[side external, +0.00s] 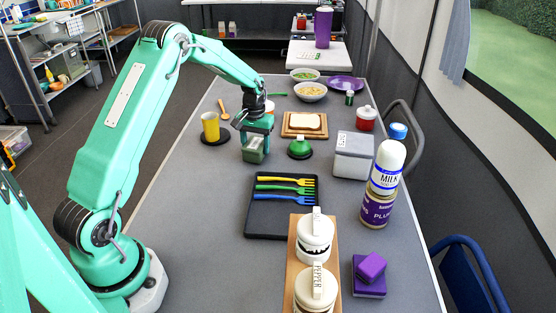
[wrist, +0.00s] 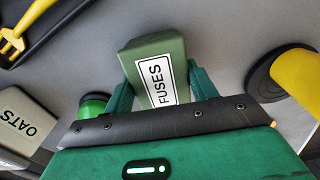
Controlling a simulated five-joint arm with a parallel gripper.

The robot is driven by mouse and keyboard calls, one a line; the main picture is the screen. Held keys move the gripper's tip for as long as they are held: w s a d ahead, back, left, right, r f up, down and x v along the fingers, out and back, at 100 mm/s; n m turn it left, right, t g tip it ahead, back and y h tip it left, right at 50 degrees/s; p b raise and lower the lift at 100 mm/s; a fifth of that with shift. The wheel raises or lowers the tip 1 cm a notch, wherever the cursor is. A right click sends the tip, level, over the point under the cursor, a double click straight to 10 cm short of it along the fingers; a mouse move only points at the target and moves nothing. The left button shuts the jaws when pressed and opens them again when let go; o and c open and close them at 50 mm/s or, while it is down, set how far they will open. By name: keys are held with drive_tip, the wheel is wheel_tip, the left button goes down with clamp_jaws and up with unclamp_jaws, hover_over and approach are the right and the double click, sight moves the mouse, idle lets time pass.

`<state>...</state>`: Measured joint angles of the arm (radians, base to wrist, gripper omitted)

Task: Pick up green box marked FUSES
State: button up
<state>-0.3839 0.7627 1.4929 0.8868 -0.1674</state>
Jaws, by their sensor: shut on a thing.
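The green box marked FUSES (wrist: 153,62) is between the two fingers of my gripper (wrist: 160,88) in the wrist view. Its white label with black letters faces the camera. In the side view the box (side external: 253,155) shows under my gripper (side external: 257,141), at the left middle of the grey table. My gripper is shut on the box, with a finger on each side of it. I cannot tell whether the underside of the box touches the table.
A yellow cup (side external: 210,127) on a dark coaster stands left of the box. A green-lidded item (side external: 299,148) is close on its right. A black tray (side external: 262,222) with coloured forks lies in front. A grey OATS box (side external: 353,155) is further right.

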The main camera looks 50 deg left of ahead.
sight(257, 144)
drive_tip(key=shift+r, duration=0.45)
drive_tip(key=r, duration=0.3)
drive_tip(key=shift+d+r, duration=0.1)
drive_tip(key=shift+d, duration=0.3)
drive_tip(key=s+d+r, duration=0.1)
drive_tip(key=d+r, duration=0.5)
drive_tip(key=d, duration=0.4)
drive_tip(key=shift+s+d+r, duration=0.2)
drive_tip(key=shift+s+d, duration=0.15)
drive_tip(key=shift+s, duration=0.05)
drive_tip(key=shift+w, duration=0.2)
